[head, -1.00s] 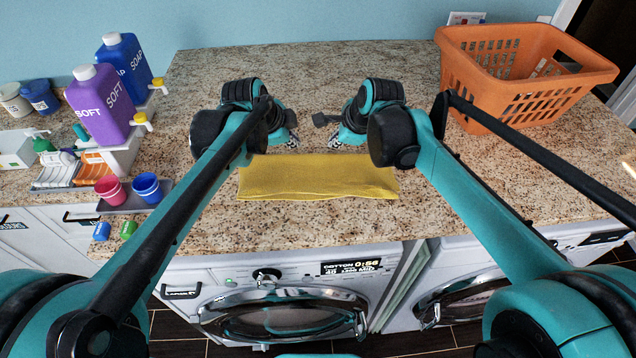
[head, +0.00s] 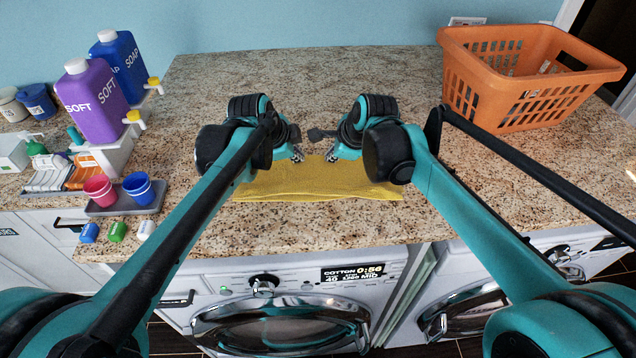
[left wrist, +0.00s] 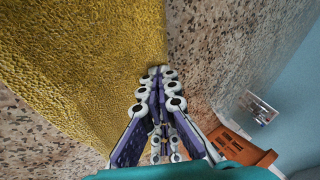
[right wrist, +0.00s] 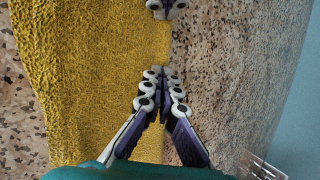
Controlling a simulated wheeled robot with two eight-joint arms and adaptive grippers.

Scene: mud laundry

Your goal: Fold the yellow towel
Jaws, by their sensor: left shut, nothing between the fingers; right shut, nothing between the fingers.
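The yellow towel (head: 310,183) lies as a flat, wide strip on the granite counter, in front of my two grippers. Its far edge is partly hidden by my arms in the head view. My left gripper (head: 298,154) is shut and empty over the towel's far edge; the towel also shows in the left wrist view (left wrist: 90,60), with the fingertips (left wrist: 158,72) at its edge. My right gripper (head: 331,157) is shut and empty, close beside the left one; its fingertips (right wrist: 162,72) are at the same edge of the towel (right wrist: 90,70). I cannot tell whether the tips touch the cloth.
An orange basket (head: 535,85) stands at the back right. Purple (head: 95,105) and blue (head: 124,65) soap bottles, and red (head: 99,190) and blue (head: 144,190) cups, stand at the left. The counter (head: 300,75) behind my grippers is clear. Washing machines (head: 290,320) are below.

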